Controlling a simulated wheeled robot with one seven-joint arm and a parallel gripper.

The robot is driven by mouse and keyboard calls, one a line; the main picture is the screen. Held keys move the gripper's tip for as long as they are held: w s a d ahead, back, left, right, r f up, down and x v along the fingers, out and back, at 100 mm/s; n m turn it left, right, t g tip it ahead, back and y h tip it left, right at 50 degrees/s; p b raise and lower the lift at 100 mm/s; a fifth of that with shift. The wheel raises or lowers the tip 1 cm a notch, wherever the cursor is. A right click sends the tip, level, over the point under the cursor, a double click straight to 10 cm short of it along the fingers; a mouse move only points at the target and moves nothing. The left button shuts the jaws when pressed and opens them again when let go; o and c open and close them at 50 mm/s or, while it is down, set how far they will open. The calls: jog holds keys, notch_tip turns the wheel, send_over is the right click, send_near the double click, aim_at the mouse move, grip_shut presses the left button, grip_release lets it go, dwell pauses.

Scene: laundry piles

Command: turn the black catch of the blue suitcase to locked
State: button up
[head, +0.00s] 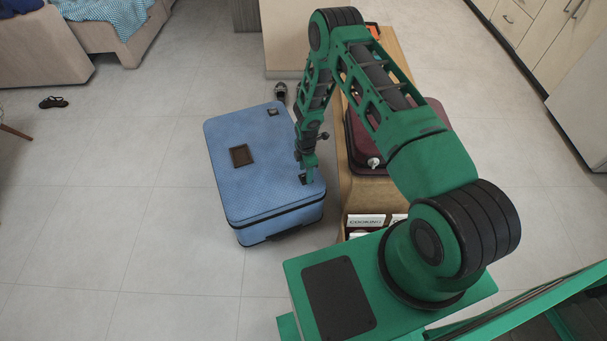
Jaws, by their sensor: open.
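The blue suitcase (262,185) lies flat on the floor in the middle of the head view, its lid shut or nearly so. A dark brown rectangular patch (241,155) is on its top, and a small black fitting (273,112) is near its far right corner. My gripper (307,180) is open and points down at the suitcase's right edge. Something dark shows between or just behind its fingers. I cannot tell whether this is the black catch or part of the fingers, nor which way the catch is turned. Contact is also unclear.
A wooden bench (382,190) with a dark red case (358,150) stands close right of the suitcase. A dark shoe (280,92) lies behind the suitcase, and a sandal (54,102) lies far left. The tiled floor left of the suitcase is clear.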

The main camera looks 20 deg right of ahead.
jog(key=shift+f, duration=0.6)
